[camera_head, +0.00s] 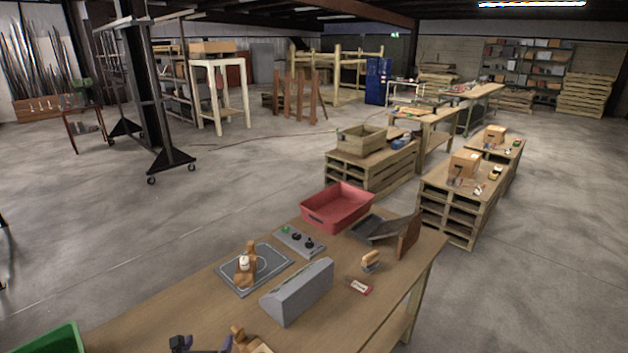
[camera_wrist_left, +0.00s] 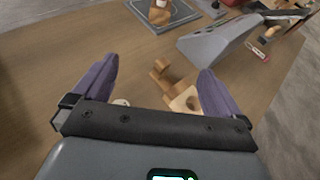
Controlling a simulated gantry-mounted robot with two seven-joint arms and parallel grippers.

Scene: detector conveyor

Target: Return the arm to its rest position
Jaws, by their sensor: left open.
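My left gripper (camera_head: 200,346) shows only partly at the bottom edge of the head view. In the left wrist view the gripper (camera_wrist_left: 158,68) has its two purple fingers wide apart, with nothing held between them. A wooden piece with knobs and a pale block (camera_wrist_left: 180,95) lies on the table, seen through the gap between the fingers. It also shows, cut off, at the bottom of the head view (camera_head: 246,343), to the right of the gripper. My right gripper is in neither view.
The wooden table (camera_head: 170,310) holds a grey sloped housing (camera_head: 298,292), a dark mat (camera_head: 268,275) with a wooden figure (camera_head: 246,264), a button panel (camera_head: 299,241), a red bin (camera_head: 337,207) and a grey tray (camera_head: 378,230). A green bin (camera_head: 50,340) stands at bottom left.

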